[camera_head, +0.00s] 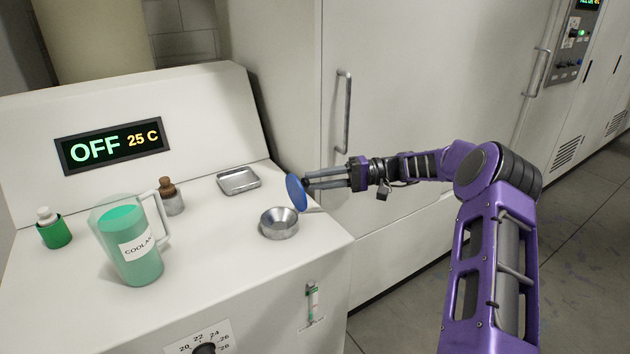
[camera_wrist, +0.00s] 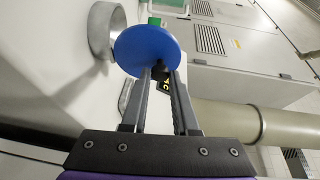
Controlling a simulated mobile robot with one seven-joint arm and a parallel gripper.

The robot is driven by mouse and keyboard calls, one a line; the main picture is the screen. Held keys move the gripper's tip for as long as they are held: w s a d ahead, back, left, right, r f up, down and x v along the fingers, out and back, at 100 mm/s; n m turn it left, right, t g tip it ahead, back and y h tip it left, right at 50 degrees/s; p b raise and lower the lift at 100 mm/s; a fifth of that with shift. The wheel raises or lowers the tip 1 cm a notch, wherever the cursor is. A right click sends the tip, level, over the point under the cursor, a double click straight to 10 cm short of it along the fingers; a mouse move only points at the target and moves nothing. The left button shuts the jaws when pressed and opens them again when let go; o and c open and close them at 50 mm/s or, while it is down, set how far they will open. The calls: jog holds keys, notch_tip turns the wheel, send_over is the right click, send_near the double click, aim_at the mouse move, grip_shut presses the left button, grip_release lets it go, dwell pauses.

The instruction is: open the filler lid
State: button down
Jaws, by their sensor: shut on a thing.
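The filler lid (camera_head: 296,193) is a blue disc, standing tilted nearly on edge beside and just above the filler opening. My gripper (camera_head: 308,181) reaches in from the right and is shut on a dark knob at the lid's back. In the wrist view the blue lid (camera_wrist: 149,50) is at the fingertips, and the dark knob sits between the fingers (camera_wrist: 160,72). The filler (camera_head: 279,223) is a round metal funnel-like cup on the white machine top, and it is uncovered. Its rim also shows in the wrist view (camera_wrist: 101,30). Whether the lid touches the rim cannot be told.
A coolant jug (camera_head: 136,245) with green liquid, a green bottle (camera_head: 54,228), a brown-topped metal bottle (camera_head: 170,196) and a metal tray (camera_head: 239,180) stand on the machine top. The display (camera_head: 113,145) reads OFF, 25 C. White cabinets (camera_head: 430,100) stand behind my arm.

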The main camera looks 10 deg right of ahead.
dwell(0.4)
jog(key=c, duration=0.7)
grip_release()
jog(key=shift+o, duration=0.2)
jog(key=shift+d, duration=0.1)
jog(key=d, duration=1.7)
jog(key=shift+r, duration=0.4)
jog(key=shift+d, duration=0.1)
